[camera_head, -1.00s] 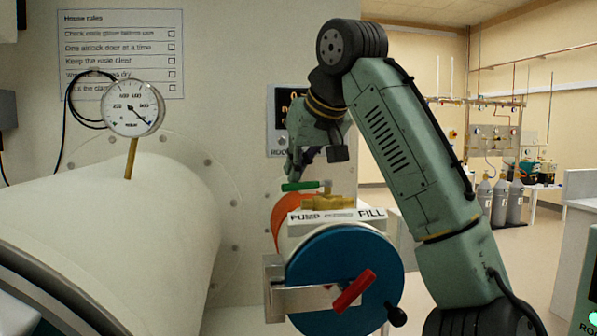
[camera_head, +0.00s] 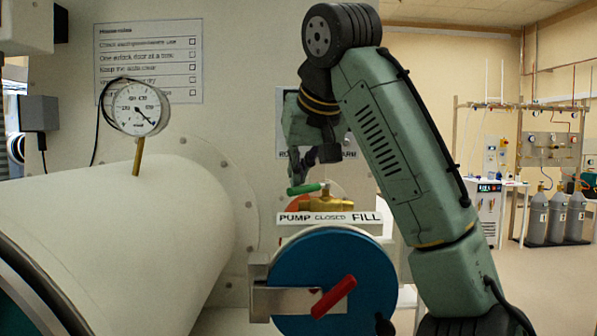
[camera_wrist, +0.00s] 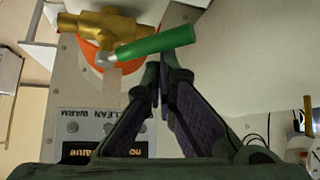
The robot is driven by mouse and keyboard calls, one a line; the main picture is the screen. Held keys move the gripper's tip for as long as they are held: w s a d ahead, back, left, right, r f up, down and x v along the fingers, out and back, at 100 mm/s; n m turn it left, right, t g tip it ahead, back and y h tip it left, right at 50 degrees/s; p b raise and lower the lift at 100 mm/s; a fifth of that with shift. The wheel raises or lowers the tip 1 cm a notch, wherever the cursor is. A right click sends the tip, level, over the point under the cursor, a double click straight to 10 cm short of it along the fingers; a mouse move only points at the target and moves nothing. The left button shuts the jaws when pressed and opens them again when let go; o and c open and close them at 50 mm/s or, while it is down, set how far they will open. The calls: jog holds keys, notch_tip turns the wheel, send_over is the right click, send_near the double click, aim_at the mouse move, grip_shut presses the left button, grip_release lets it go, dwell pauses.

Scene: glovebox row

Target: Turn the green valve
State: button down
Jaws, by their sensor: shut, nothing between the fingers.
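The green valve handle (camera_head: 305,189) sits on a brass valve body (camera_head: 327,203) above a label strip (camera_head: 330,218) reading PUMP, CLOSED, FILL. In the head view the handle points left, toward the PUMP side. In the wrist view the green handle (camera_wrist: 155,45) extends right from its pivot on the brass body (camera_wrist: 100,32). My gripper (camera_wrist: 165,66) is shut and empty, its fingertips right beside the handle's near side. Whether they touch it I cannot tell. In the head view my gripper (camera_head: 295,183) is just above the handle, partly hidden by my wrist.
A blue round door (camera_head: 335,260) with a red handle (camera_head: 333,297) is below the valve. A large white cylinder (camera_head: 130,240) with a pressure gauge (camera_head: 137,108) stands at the left. Grey gas bottles (camera_head: 557,215) stand far right, beyond open floor.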

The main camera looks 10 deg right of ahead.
aim_at(309, 187)
jog(key=shift+s+d+r+p, duration=0.1)
jog(key=shift+s+d+p, duration=0.35)
jog(key=shift+s, duration=0.2)
jog(key=n+y, duration=0.2)
jog(key=s+d+n+g+y+p, duration=0.1)
jog(key=n, duration=0.2)
jog(key=shift+s+d+y, duration=0.15)
jog(key=shift+y, duration=0.25)
jog(key=shift+s+d+n+g+y, duration=0.25)
jog(key=shift+d+n+g+y, duration=0.1)
jog(key=shift+n, duration=0.35)
jog(key=shift+s+d, duration=0.15)
jog(key=shift+d, duration=0.6)
jog(key=shift+s+d, duration=0.15)
jog(key=shift+d, duration=0.55)
jog(key=n, duration=0.1)
jog(key=d+n+g+y, duration=0.1)
jog(key=shift+w+d+n+y, duration=0.15)
jog(key=shift+d+n+y, duration=0.1)
jog(key=shift+d+n, duration=0.05)
jog(key=shift+w+d+n+g+y, duration=0.15)
jog(key=shift+d+n+g+y, duration=0.2)
jog(key=shift+n+g, duration=0.5)
jog(key=shift+n, duration=0.25)
